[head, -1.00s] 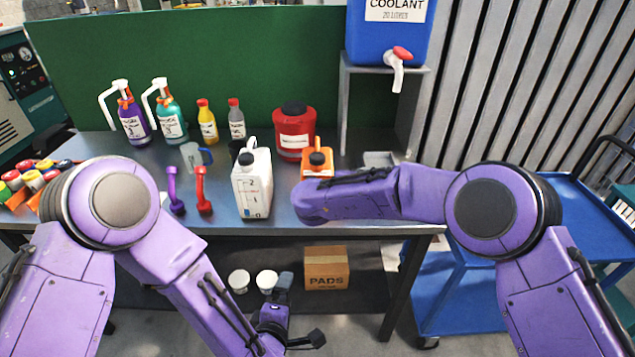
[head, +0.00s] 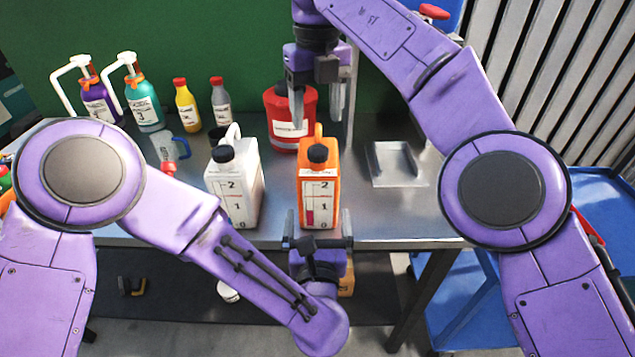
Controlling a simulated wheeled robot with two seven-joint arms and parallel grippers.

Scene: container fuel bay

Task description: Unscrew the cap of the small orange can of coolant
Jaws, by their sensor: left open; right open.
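The small orange can (head: 331,190) stands upright near the front edge of the table, with a white label and level marks on its front. Its black cap (head: 317,153) sits on top and its orange handle rises behind. My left gripper (head: 318,222) is open and empty at the front edge, its fingers pointing toward the can's lower part, one on each side in the picture. I cannot tell whether they touch it. My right gripper (head: 317,108) is open and empty, pointing down above and behind the cap in the picture, in front of the red canister (head: 292,140).
A white jug (head: 233,185) with a black cap stands close left of the can. A shallow metal tray (head: 395,177) lies to the right. Pump bottles (head: 145,105) and smaller bottles (head: 186,108) stand at the back left. A blue cart (head: 590,205) is at the right.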

